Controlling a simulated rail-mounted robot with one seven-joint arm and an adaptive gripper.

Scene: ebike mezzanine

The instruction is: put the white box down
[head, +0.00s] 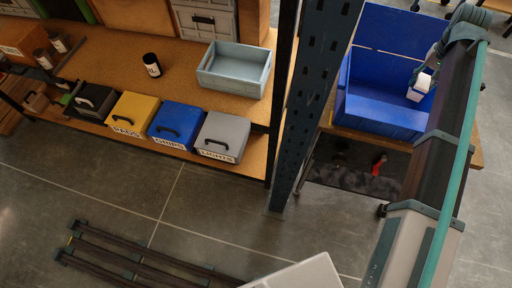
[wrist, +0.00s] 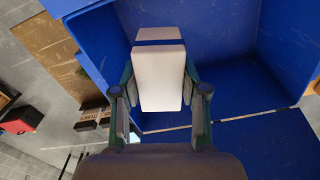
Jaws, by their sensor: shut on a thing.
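My gripper (head: 428,76) is shut on the white box (head: 418,89), at the right part of the open blue bin (head: 378,116). In the wrist view, the fingers of my gripper (wrist: 160,98) stand on either side of the white box (wrist: 160,80). The blue bin's (wrist: 225,62) walls and floor show behind and around it. Whether the box touches the bin floor is unclear.
The bin sits on a wooden shelf right of a dark steel upright (head: 303,105). Left of the upright, a shelf holds an open grey-blue tray (head: 235,70), a black canister (head: 152,65) and yellow (head: 133,113), blue (head: 177,125) and grey (head: 222,136) lidded boxes.

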